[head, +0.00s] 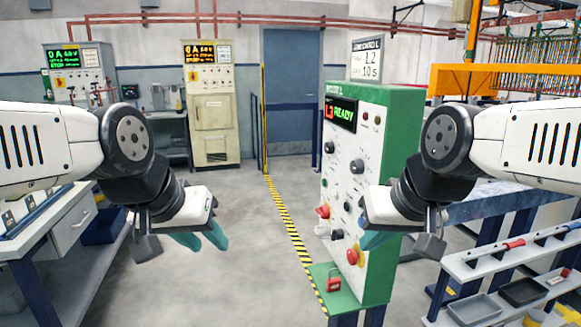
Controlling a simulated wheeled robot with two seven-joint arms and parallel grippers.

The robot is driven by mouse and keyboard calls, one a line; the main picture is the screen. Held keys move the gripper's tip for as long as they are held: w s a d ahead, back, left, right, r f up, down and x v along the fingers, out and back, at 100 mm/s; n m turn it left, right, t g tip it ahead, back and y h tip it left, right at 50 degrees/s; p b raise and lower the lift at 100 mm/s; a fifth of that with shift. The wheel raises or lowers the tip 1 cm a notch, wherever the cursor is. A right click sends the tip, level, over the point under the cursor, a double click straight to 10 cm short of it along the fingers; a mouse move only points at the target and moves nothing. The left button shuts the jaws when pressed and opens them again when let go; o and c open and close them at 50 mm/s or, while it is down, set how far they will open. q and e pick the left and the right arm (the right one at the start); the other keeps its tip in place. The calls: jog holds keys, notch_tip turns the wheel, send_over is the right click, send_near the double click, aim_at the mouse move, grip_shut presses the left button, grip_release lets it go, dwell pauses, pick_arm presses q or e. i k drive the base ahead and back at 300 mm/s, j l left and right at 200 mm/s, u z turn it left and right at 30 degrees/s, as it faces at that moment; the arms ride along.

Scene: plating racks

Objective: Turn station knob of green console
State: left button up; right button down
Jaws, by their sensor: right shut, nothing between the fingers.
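The green console (400,150) stands right of centre, its pale panel facing left. Its display (341,114) reads "L3 READY". The panel carries several black knobs, among them an upper left one (329,147) and one to its right (357,166). I cannot read which is the station knob. Lower down are a red knob (323,211) and a red mushroom button (352,256). My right gripper (366,242) is shut and empty, in front of the lower right panel and hiding part of it; contact cannot be told. My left gripper (203,242) is open and empty over the floor, left of the console.
A workbench (45,235) is at left, a tool shelf (510,262) at right. A beige cabinet (212,110) stands behind. The floor left of the striped line (283,222) is clear.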

aim_at(329, 146)
jog(key=i+j+z, duration=0.2)
jog(key=z, duration=0.15)
jog(key=i+j+z, duration=0.15)
jog(key=j+z, duration=0.2)
jog(key=i+j+z, duration=0.1)
jog(key=j+z, duration=0.25)
jog(key=j, duration=0.1)
